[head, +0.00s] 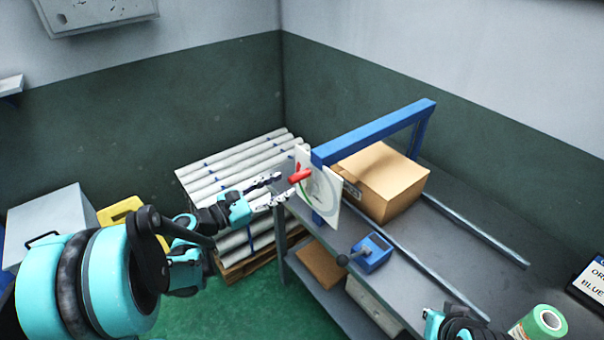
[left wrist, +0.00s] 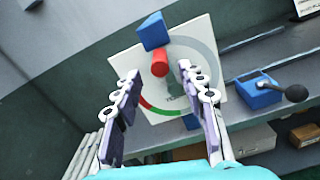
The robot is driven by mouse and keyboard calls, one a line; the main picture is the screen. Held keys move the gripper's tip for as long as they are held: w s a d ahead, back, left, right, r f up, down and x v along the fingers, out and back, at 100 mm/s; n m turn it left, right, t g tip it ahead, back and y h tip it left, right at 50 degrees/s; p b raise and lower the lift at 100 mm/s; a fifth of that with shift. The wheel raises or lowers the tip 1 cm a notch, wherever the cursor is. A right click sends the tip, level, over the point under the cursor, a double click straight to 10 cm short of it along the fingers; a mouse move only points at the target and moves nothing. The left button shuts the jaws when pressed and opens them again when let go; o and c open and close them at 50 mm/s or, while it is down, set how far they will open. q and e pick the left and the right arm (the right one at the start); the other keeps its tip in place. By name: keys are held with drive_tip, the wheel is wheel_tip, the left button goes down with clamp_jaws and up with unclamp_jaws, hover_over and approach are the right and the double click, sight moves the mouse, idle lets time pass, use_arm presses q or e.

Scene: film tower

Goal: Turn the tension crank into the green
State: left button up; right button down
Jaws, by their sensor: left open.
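The red crank handle (head: 300,175) sticks out in front of a white dial plate (head: 329,205) on the near end of the blue frame (head: 375,131). In the left wrist view the red handle (left wrist: 160,62) stands out before the dial plate (left wrist: 206,35), which has a grey ring with a green and a red stretch. My left gripper (head: 274,189) is open, its fingers pointing at the dial. In the left wrist view my left gripper (left wrist: 158,75) has a finger on each side of the handle, with no clear contact. My right gripper (head: 452,322) shows only partly at the bottom edge.
A cardboard box (head: 385,182) sits under the frame on the grey bench (head: 440,235). A blue box with a black-knobbed lever (head: 371,252) is at the bench's front edge. Long white rolls (head: 215,170) lie on a pallet behind. A green tape roll (head: 540,324) is at lower right.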

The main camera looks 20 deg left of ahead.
sight(308, 172)
use_arm(q)
drive_tip(key=shift+b+x, duration=0.75)
drive_tip(key=shift+x, duration=2.75)
drive_tip(key=shift+r, duration=0.1)
clamp_jaws()
